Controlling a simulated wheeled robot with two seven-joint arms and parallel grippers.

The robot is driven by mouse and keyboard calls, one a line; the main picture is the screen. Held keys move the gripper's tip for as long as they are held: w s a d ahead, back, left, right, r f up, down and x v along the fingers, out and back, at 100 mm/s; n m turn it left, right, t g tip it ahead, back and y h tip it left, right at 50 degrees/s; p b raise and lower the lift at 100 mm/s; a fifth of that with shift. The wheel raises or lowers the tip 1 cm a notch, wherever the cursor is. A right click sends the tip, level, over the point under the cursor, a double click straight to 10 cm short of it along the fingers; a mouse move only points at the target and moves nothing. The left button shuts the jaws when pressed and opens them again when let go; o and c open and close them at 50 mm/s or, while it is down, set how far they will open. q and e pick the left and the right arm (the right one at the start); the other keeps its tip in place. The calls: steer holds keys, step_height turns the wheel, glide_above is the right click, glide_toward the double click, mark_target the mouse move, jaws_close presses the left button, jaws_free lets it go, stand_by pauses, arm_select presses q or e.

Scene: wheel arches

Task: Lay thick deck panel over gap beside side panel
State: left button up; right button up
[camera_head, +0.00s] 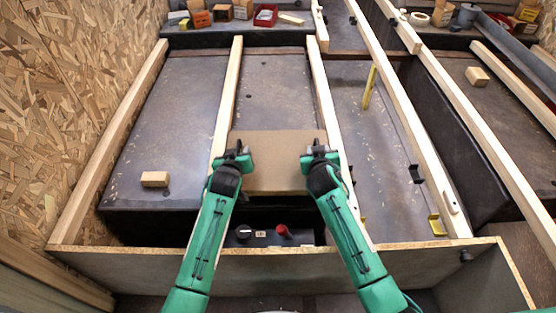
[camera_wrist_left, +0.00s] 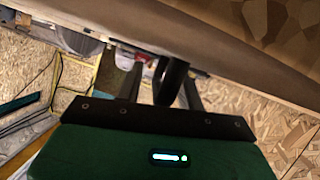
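The thick deck panel (camera_head: 285,180), a plain brown board, is level across the two middle wooden rails, with the open gap in front of it. I cannot tell whether it rests on the rails or hangs just above them. My left gripper (camera_head: 241,157) is shut on its left edge and my right gripper (camera_head: 318,158) on its right edge. In the left wrist view, the board's underside (camera_wrist_left: 240,40) crosses the top, with a dark finger below it. No part is clearly recognisable as the side panel; it may be the front board (camera_head: 270,265).
In the gap sits a black unit with a red knob (camera_head: 282,231). Wooden rails (camera_head: 120,130) run lengthwise. A wood block (camera_head: 155,179) lies left, another (camera_head: 477,76) right. A yellow tool (camera_head: 369,87) stands right of the middle rails. Boxes and a red bin (camera_head: 265,15) line the back.

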arm_select(q)
steer(key=shift+w+f, duration=0.1)
steer(key=shift+w, duration=0.1)
arm_select(e)
steer(key=shift+w+f, duration=0.1)
steer(key=shift+w, duration=0.1)
arm_select(q)
steer(key=shift+c, duration=0.5)
arm_select(e)
steer(key=shift+c, duration=0.5)
arm_select(q)
jaws_close()
arm_select(e)
jaws_close()
arm_select(q)
steer(key=shift+r, duration=0.2)
